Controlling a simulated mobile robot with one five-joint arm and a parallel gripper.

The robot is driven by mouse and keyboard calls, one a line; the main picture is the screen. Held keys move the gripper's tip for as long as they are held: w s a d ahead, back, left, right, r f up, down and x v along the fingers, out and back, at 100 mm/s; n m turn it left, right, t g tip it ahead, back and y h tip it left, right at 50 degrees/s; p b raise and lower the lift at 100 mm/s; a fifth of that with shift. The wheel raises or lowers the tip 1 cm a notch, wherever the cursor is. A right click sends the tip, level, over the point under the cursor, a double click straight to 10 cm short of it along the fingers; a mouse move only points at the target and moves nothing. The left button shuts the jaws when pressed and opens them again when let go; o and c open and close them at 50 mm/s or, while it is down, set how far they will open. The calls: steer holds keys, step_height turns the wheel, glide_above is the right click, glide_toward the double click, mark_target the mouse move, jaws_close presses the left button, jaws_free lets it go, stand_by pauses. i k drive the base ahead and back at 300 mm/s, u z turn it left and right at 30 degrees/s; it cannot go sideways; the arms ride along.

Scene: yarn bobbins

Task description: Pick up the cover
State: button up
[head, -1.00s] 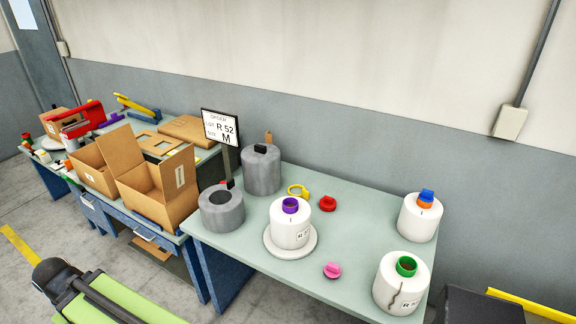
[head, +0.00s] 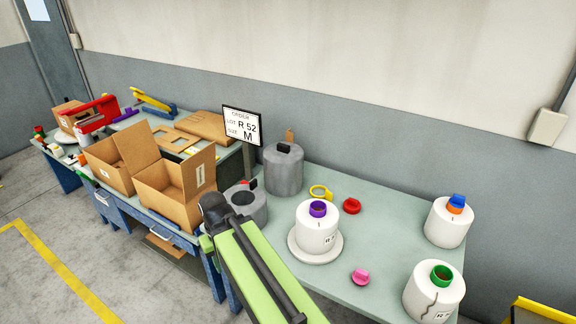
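A grey cylinder with a black handle on top (head: 283,170) stands at the back left of the right-hand table; it looks like a cover, but I cannot be sure. A shorter grey cylinder with a round opening (head: 247,203) stands in front of it, partly hidden by my arm. A white bobbin with a purple core (head: 317,228) stands upright on a round pale base to the right. My green arm with its dark joint reaches up from the bottom, left of that bobbin. My gripper's fingers are not visible.
A red cap (head: 352,206), a pink cap (head: 360,277) and a yellow ring (head: 320,193) lie on the table (head: 392,235). Two more white bobbins (head: 448,224) (head: 433,294) stand at right. The order sign (head: 243,126) and open cardboard boxes (head: 177,193) are left.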

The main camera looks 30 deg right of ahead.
mark_target(283, 161)
steer(key=u, duration=0.1)
steer(key=i, duration=1)
steer(key=z, duration=0.1)
